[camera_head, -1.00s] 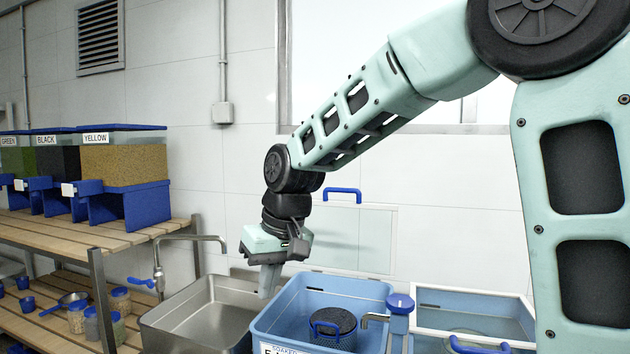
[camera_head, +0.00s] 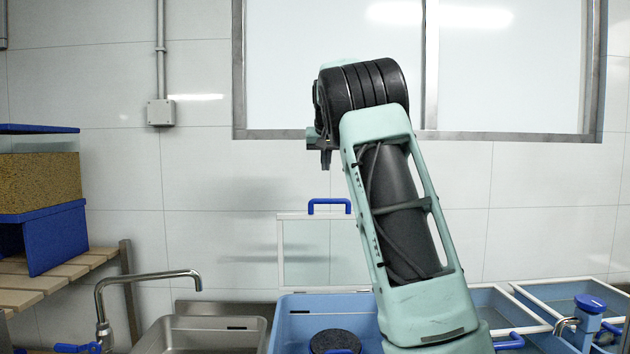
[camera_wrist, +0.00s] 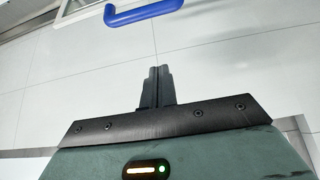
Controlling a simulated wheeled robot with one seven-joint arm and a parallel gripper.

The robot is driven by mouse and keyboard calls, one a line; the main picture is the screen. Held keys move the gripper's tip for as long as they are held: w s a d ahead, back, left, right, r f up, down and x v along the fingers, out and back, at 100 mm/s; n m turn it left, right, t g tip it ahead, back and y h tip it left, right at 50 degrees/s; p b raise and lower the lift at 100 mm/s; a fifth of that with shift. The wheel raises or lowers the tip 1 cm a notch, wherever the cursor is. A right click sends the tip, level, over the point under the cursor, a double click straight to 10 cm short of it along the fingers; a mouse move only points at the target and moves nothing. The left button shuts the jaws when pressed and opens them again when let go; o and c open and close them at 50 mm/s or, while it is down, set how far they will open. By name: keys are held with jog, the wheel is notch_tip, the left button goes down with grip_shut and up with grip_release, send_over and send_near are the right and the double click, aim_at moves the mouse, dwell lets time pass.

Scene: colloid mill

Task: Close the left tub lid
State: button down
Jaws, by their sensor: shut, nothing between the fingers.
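The left tub's lid (camera_head: 305,250) is a clear panel with a white frame. It stands upright, open, behind the blue left tub (camera_head: 290,325), close to the tiled wall. Its blue handle (camera_head: 329,203) is on the top edge. In the wrist view a blue handle (camera_wrist: 143,12) shows at the top, beyond the fingertips and apart from them. My gripper (camera_wrist: 157,69) is shut and empty, with both fingers together. In the head view my wrist is raised above the lid, and my arm hides much of the gripper and the tub's right side.
A dark round mesh basket (camera_head: 335,340) sits in the left tub. A steel sink (camera_head: 205,335) with a tap (camera_head: 150,280) is to the left. More tubs with white-framed lids (camera_head: 545,320) and a blue-capped post (camera_head: 590,303) are to the right. A window frame (camera_head: 500,135) is behind.

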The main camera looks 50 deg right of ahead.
jog(key=p+x, duration=0.3)
jog(key=x, duration=0.7)
jog(key=shift+s+a+f, duration=0.15)
jog(key=shift+s+a, duration=0.5)
jog(key=shift+a, duration=0.2)
jog(key=shift+s+a+f, duration=0.15)
jog(key=shift+s+a, duration=0.55)
jog(key=shift+a, duration=0.15)
